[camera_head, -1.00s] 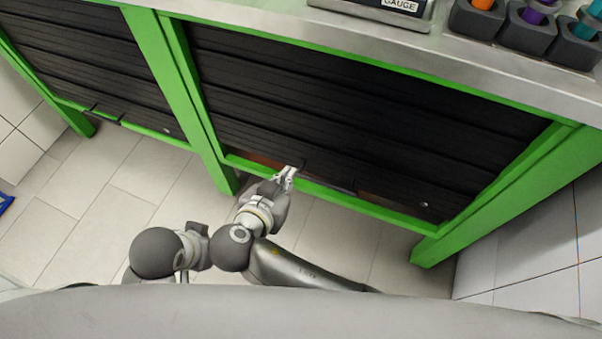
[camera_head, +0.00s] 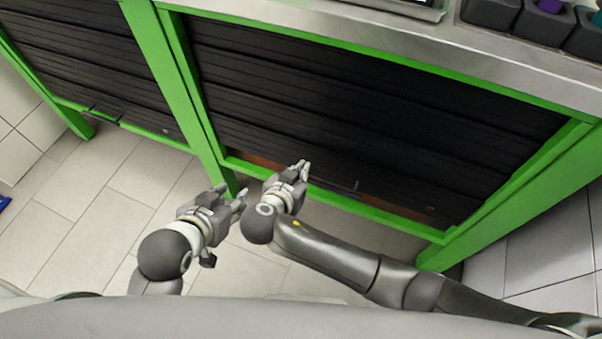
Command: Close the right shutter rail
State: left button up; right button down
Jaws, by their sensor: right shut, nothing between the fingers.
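The right shutter (camera_head: 370,120) is a dark slatted panel in a green frame, drawn down most of the way. A thin brownish gap (camera_head: 400,205) shows between its lower edge and the green bottom bar (camera_head: 375,213). A small dark handle (camera_head: 347,188) sits at the lower edge. My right gripper (camera_head: 304,168) is shut and empty, in front of the lower edge, left of the handle; I cannot tell whether it touches the shutter. My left gripper (camera_head: 234,191) is open and empty, in front of the green post between the two shutters.
The left shutter (camera_head: 90,60) is down in its own green frame. A metal worktop (camera_head: 480,65) runs above, with dark holders (camera_head: 545,22) at the top right. A green post (camera_head: 510,195) and tiled wall bound the right side. Tiled floor (camera_head: 110,200) is clear at left.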

pick_arm(q)
jog(key=shift+w+d+r, duration=0.1)
jog(key=shift+w+r, duration=0.05)
pick_arm(e)
jog(key=shift+f, duration=0.1)
